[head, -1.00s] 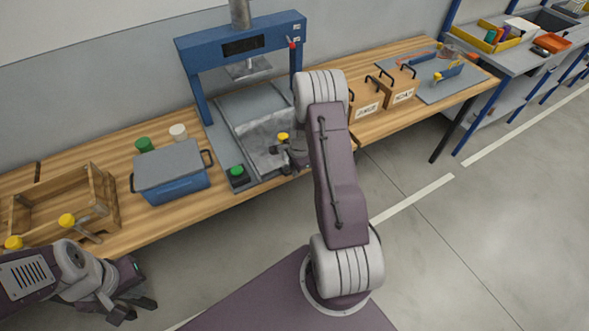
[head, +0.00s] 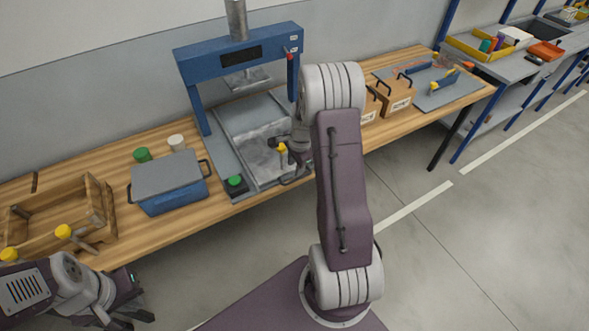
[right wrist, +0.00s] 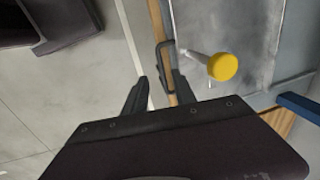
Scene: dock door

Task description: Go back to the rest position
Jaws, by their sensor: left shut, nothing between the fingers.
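My left gripper (head: 130,316) is at the bottom left of the head view, low in front of the bench edge. It is shut and empty. My right arm rises from my base in the middle of the head view, and its upper part covers part of the press. My right gripper (right wrist: 162,78) shows in the right wrist view with its fingers apart, near a black loop handle (right wrist: 166,62) at the bench's front edge. Nothing is visibly held in it. A yellow-knobbed rod (right wrist: 222,66) is just beyond the fingers; its yellow knob (head: 282,147) also shows in the head view.
The blue press (head: 240,52) stands on the wooden bench (head: 160,235). Left of it are a blue lidded box (head: 170,185) and a wooden crate (head: 95,205) with yellow-knobbed rods in front. Wooden boxes (head: 397,97) stand right. Open floor (head: 470,250) lies at the right.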

